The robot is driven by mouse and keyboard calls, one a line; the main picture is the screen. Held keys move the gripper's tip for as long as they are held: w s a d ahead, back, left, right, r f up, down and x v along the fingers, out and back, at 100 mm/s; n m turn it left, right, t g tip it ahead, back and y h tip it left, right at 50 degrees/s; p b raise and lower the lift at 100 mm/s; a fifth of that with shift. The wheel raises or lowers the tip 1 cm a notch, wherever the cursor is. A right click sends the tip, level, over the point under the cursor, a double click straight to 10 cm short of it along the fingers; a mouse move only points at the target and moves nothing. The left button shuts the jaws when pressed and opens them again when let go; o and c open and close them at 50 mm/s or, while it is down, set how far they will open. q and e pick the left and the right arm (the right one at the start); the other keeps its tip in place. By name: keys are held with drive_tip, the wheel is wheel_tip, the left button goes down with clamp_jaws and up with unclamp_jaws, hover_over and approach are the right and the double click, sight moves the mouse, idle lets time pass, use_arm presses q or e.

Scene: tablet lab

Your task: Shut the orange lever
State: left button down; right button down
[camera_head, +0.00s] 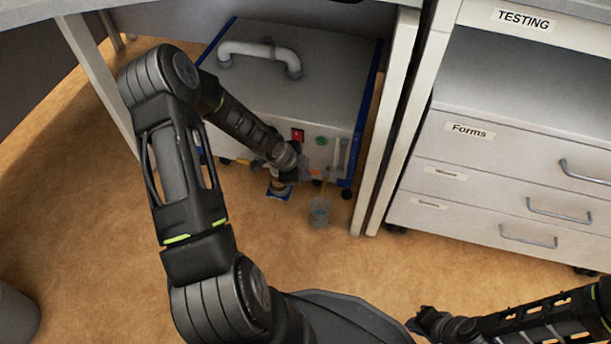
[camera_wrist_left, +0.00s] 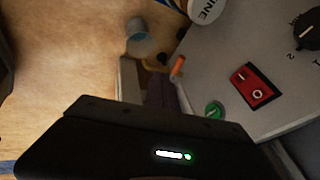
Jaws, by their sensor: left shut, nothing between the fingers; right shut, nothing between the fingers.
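The orange lever (camera_wrist_left: 178,66) shows in the left wrist view as a small orange piece on the front of a grey machine, just past my left fingertips. In the head view a small orange spot (camera_head: 316,183) shows beside my left gripper (camera_head: 308,175), low on the machine's front. My left gripper is shut and empty; its fingers (camera_wrist_left: 155,90) are close to the lever, and I cannot tell whether they touch it. The lever's base is partly hidden. My right gripper (camera_head: 413,325) is shut and empty at the bottom of the head view, far from the machine.
The grey machine (camera_head: 325,85) stands under a table, with a red switch (camera_head: 298,134) and green button (camera_head: 320,140). A glass beaker (camera_head: 320,212) stands on the floor before it. A labelled bottle (camera_wrist_left: 205,10) is nearby.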

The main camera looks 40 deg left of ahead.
use_arm(q)
drive_tip(key=p+v, duration=0.4)
drive_tip(key=v, duration=0.3)
drive_tip(key=shift+r, duration=0.4)
drive_tip(key=shift+a, duration=0.15)
